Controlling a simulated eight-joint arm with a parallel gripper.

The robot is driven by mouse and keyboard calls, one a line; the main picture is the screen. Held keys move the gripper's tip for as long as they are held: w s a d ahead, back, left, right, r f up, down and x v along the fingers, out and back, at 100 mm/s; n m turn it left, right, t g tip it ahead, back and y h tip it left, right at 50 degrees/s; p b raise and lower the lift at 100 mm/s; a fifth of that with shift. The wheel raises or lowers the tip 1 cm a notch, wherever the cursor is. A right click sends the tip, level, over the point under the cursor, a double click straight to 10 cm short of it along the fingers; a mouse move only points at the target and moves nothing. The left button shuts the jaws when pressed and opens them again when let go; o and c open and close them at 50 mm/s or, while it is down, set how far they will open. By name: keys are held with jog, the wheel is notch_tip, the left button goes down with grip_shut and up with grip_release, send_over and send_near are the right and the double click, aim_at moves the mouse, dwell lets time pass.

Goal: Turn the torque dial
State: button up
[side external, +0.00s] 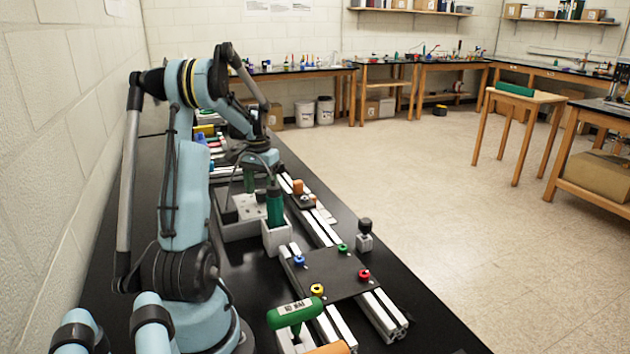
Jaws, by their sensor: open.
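No part can be told for certain as the torque dial at this size. A green-handled tool (275,208) stands upright in a white holder (276,238) on the black bench. A grey block (240,228) with small holes in its top sits just left of the holder. My gripper (250,182) points down above the block, behind and left of the green-handled tool. Its jaws are open, small and partly hidden by dark parts. I cannot tell whether it touches anything.
A dark plate (328,272) with blue, green, red and yellow knobs lies across aluminium rails. A green T-handle (294,313) stands in front. A small grey block with a black knob (364,235) stands right of the rails.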

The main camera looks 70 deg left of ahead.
aim_at(261, 191)
notch_tip(261, 191, up, 12)
dwell(0.5)
jog(key=shift+f, duration=0.1)
